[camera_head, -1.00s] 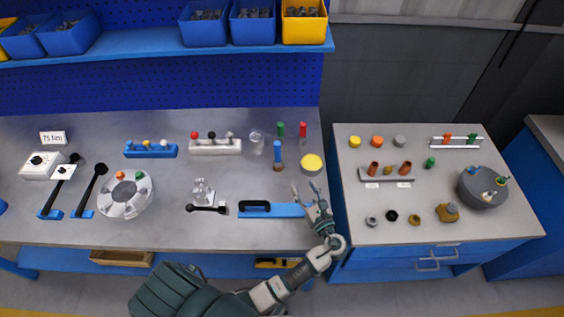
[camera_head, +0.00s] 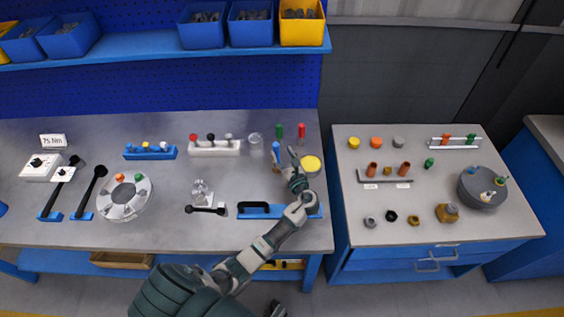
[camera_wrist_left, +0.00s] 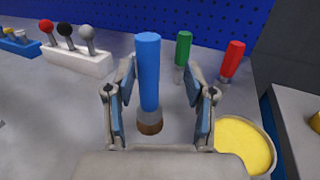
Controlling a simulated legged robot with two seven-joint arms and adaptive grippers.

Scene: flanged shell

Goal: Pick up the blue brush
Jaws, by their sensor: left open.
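The blue brush (camera_head: 276,151) stands upright on the workbench, with a blue handle and a brown base. In the left wrist view the blue brush (camera_wrist_left: 148,75) stands between the two fingers, apart from both. My left gripper (camera_head: 292,162) is open, close to the brush on its near right side in the head view. In the wrist view the left gripper (camera_wrist_left: 158,105) has its fingers spread on either side of the brush. My right gripper does not clearly show.
A green-handled tool (camera_wrist_left: 183,48) and a red-handled tool (camera_wrist_left: 232,58) stand behind the brush to the right. A yellow-topped round tin (camera_head: 311,164) is right of the gripper. A white holder with several knobs (camera_head: 214,147) is to the left.

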